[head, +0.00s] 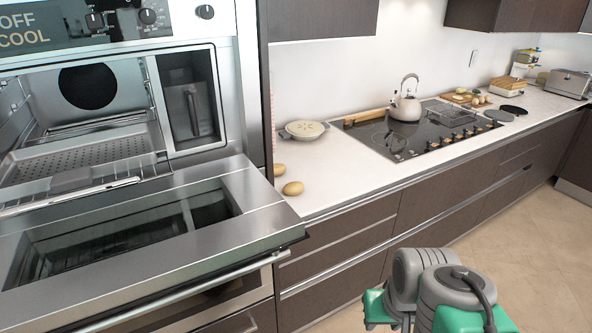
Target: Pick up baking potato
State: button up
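Two tan, oval potatoes lie on the white counter just right of the oven. The nearer potato (293,188) is close to the counter's front edge and the open oven door. The other potato (279,170) is a little behind it, by the tall oven cabinet. They are apart from each other. Part of my grey and green arm shows at the bottom right, below and to the right of the potatoes. No gripper fingers can be seen.
The oven door (255,197) is folded down and juts out left of the potatoes. A lidded round dish (305,130) stands behind them. A kettle (405,104) is on the black cooktop (385,142) further right. Counter right of the potatoes is clear.

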aim_at(294, 187)
jog(key=i, duration=0.15)
jog(key=u, duration=3.2)
jog(key=k, duration=0.6)
jog(key=z, duration=1.6)
jog(key=i, duration=1)
